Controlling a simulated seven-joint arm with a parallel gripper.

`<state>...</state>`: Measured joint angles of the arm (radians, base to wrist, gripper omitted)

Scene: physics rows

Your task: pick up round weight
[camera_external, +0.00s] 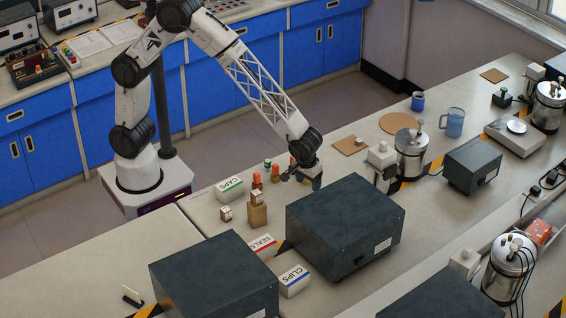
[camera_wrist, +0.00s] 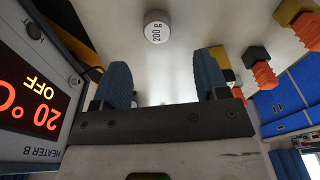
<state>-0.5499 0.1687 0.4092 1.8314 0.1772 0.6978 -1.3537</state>
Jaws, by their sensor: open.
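In the wrist view the round weight (camera_wrist: 157,27), a small pale disc marked "200 g", sits on the light bench top. It lies beyond my gripper (camera_wrist: 163,75), roughly in line with the space between its two blue ridged fingers. The fingers are apart with nothing between them, and the weight is not touched. In the external view my gripper (camera_external: 305,178) is low over the bench, just behind a large dark box (camera_external: 340,222). I cannot make out the weight in that view.
In the wrist view a heater marked "HEATER B" (camera_wrist: 35,95) stands close on the left. Orange pieces with dark ends (camera_wrist: 262,72) stand at right. In the external view, a CAPS box (camera_external: 230,187) and brown blocks (camera_external: 257,214) are left of my gripper; a metal canister (camera_external: 411,155) is right.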

